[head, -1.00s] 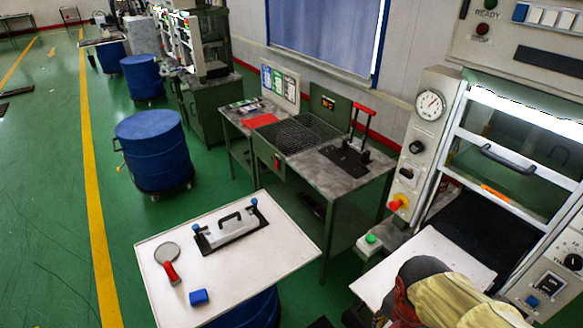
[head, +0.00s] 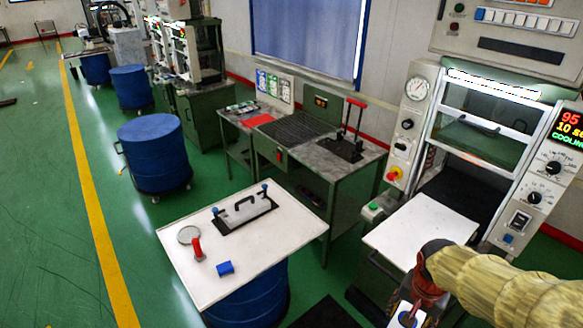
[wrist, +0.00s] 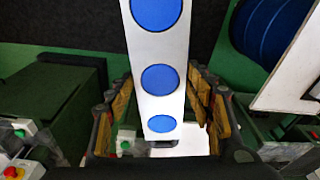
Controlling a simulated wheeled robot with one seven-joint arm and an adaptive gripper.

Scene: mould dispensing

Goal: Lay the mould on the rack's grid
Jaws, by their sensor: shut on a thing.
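The mould is a white slab with several blue discs along it; in the wrist view the mould (wrist: 159,52) runs upright between the fingers. My gripper (wrist: 160,108) is shut on it. In the head view my gripper (head: 424,296) is at the bottom right, under the yellow-sleeved arm, and only a small white and blue piece of the mould (head: 405,308) shows. The rack's grid appears to be the dark mesh (head: 297,129) set in the green bench, beyond and left of my gripper. The grid looks bare. It is not identifiable in the wrist view.
A press with a pale shelf (head: 420,225) stands at right. A blue drum (head: 155,155) is left; green floor is open beyond.

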